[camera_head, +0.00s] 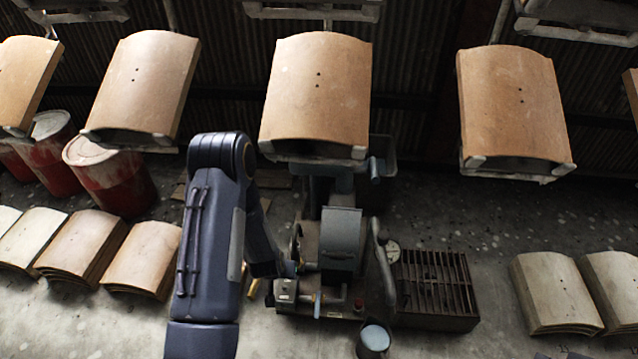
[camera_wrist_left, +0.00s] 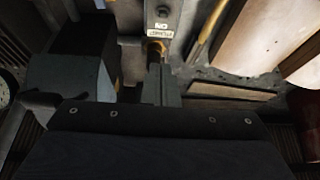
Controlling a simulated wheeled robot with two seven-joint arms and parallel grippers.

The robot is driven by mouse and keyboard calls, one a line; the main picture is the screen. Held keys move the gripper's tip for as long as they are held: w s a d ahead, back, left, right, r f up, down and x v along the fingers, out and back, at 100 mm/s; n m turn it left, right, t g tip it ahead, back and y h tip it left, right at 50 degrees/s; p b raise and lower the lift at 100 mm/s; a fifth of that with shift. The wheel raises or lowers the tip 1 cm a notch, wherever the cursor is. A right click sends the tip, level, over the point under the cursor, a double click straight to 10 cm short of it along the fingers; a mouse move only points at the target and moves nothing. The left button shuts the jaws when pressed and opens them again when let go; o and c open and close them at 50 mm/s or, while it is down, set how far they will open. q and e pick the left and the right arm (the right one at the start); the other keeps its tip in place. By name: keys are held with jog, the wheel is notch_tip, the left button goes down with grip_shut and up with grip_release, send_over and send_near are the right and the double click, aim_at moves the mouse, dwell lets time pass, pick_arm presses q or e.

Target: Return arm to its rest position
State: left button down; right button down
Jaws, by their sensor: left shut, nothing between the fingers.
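My left arm (camera_head: 210,240) rises from the bottom of the head view, bends at a high elbow and runs down behind itself toward the machine. The left gripper's fingers are hard to make out in the head view, beside the machine's left side. In the left wrist view, the left gripper (camera_wrist_left: 158,85) is shut and empty, in front of the dark wrist housing. A grey machine part with a label (camera_wrist_left: 162,20) is just beyond it. My right arm and gripper are not in view.
A machine (camera_head: 340,240) stands in the middle, with a slatted box (camera_head: 435,285) to its right. Curved wooden panels (camera_head: 318,85) hang on hangers across the top. Stacks of panels (camera_head: 145,258) lie at lower left and right. Red drums (camera_head: 110,180) stand at left.

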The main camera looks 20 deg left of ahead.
pick_arm(q)
jog(key=s+d+r+t+h, duration=0.1)
jog(key=d+r+h, duration=0.1)
jog(key=r, duration=1)
jog(key=s+d+r+h, duration=0.1)
jog(key=d+r, duration=0.1)
jog(key=r, duration=1)
jog(key=s+d+r+m+h, duration=0.1)
jog(key=s+d+r, duration=0.1)
jog(key=s+r, duration=0.6)
jog(key=s+d+r+h, duration=0.1)
jog(key=s+d+r, duration=0.3)
jog(key=s, duration=0.7)
notch_tip(320, 180, up, 32)
jog(key=a+p, duration=0.1)
jog(key=p, duration=3.1)
jog(key=shift+s+r, duration=0.2)
jog(key=shift+s, duration=0.05)
